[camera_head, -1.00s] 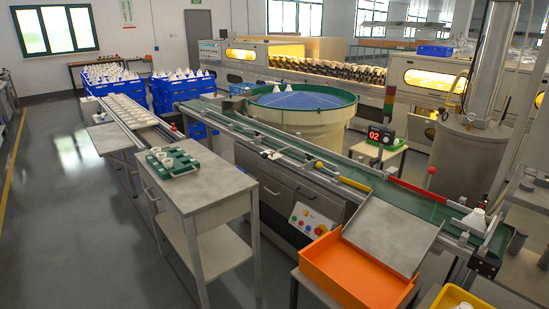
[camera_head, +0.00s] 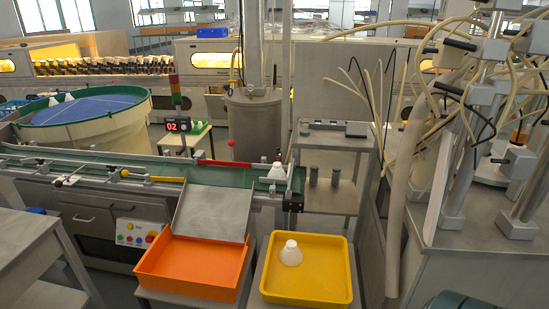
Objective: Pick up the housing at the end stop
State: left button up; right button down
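A white cone-shaped housing (camera_head: 277,172) stands at the right end of the green conveyor belt (camera_head: 130,170), by the dark end stop (camera_head: 294,197). Another white housing (camera_head: 291,253) stands in the yellow tray (camera_head: 335,298) in front of the belt's end. Neither of my grippers shows in the head view, so their state is hidden.
An orange bin (camera_head: 190,282) with a sloping grey chute (camera_head: 213,209) stands left of the yellow tray. A red rod with a ball top (camera_head: 232,144) rises behind the belt. A machine with hoses (camera_head: 490,120) fills the right side. A grey cart (camera_head: 25,245) is at left.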

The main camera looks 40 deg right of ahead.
aim_at(277, 170)
jog(key=z, duration=1.35)
